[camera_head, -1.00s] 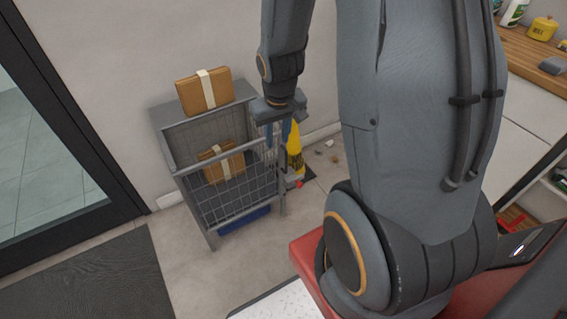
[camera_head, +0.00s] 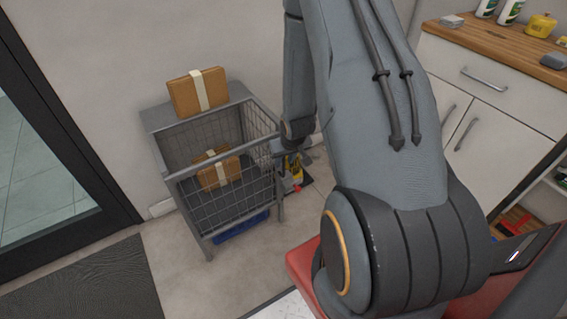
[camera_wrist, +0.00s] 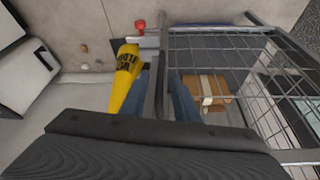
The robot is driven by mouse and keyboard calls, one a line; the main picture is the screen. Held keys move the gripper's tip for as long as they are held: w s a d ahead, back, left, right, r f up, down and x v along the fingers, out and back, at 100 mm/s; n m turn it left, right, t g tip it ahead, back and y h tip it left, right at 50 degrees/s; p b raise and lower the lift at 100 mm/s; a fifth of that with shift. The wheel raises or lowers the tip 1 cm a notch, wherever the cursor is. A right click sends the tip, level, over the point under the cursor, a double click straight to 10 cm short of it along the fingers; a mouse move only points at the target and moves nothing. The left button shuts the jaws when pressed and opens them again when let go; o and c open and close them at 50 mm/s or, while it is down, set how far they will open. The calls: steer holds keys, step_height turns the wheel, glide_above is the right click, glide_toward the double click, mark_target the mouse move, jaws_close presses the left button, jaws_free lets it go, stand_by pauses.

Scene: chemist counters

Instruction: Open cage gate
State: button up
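The grey wire cage (camera_head: 173,178) stands against the wall in the head view, with mesh panels at its front and right side. The mesh front (camera_head: 236,207) stands upright; I see no clear opening in it. The cage (camera_wrist: 215,33) lies to the right there.
One parcel (camera_head: 183,96) lies on the cage's top shelf, another (camera_head: 208,176) inside. A yellow cone-like object (camera_wrist: 126,78) with black lettering stands close beside the rail. A red knob (camera_wrist: 140,25) is near it.

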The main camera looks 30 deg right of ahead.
steer(key=shift+x, duration=1.1)
jaws_close()
steer(key=shift+s+d, duration=0.1)
